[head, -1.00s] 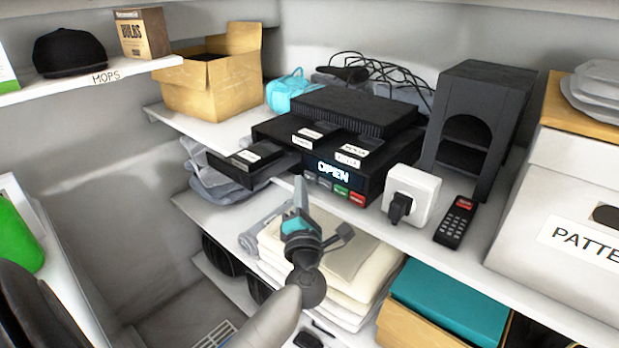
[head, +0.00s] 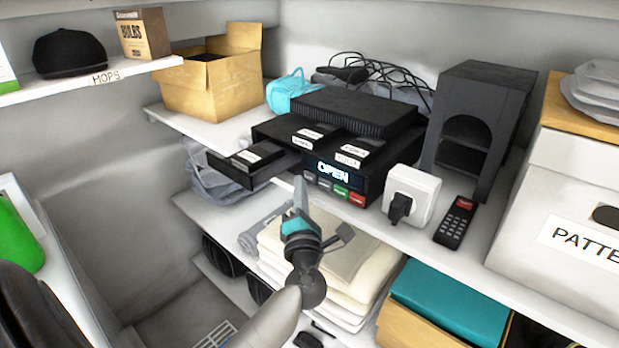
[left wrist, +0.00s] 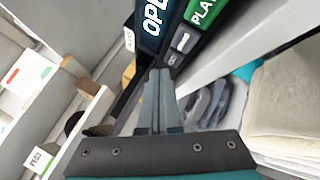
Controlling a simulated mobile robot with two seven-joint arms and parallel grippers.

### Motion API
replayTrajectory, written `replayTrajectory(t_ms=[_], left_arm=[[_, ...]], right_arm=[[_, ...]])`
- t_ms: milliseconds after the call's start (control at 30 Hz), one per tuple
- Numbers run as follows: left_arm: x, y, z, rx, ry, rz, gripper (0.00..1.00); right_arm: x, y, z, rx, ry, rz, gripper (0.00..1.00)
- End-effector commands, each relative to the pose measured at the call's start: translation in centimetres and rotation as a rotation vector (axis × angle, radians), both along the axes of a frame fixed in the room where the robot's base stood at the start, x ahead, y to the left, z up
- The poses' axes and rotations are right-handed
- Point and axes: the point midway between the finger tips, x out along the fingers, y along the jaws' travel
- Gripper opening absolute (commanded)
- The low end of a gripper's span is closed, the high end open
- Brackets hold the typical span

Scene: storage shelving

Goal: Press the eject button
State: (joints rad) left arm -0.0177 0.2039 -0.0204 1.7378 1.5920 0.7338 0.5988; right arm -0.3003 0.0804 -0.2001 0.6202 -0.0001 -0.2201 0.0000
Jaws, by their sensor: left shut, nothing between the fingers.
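A black player (head: 375,158) stands on the middle shelf with its display lit "OPEN" (head: 333,172). Its tray (head: 236,172) is slid out at the left and carries a black cassette (head: 259,155). A row of buttons lies under the display: dark ones at the left (head: 310,176), a green one (head: 340,190) and a red one (head: 357,198). My left gripper (head: 300,186) is shut and empty, its tips close to the left end of this row. In the left wrist view the shut fingertips (left wrist: 158,76) are beside a dark button (left wrist: 172,60); contact cannot be told. My right gripper is not in view.
A white socket box (head: 410,195) with a black plug and a remote (head: 456,222) are right of the player. Folded towels (head: 330,250) lie on the shelf below, behind my gripper. An open cardboard box (head: 212,85) stands at the back left.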

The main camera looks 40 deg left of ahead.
Motion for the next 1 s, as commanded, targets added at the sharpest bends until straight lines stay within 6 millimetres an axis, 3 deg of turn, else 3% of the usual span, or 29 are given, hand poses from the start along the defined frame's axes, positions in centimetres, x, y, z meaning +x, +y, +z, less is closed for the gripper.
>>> replayTrajectory(t_ms=[1000], left_arm=[[0.82,-0.07,0.05,0.001,-0.001,0.000,0.00]], right_arm=[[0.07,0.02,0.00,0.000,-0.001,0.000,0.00]])
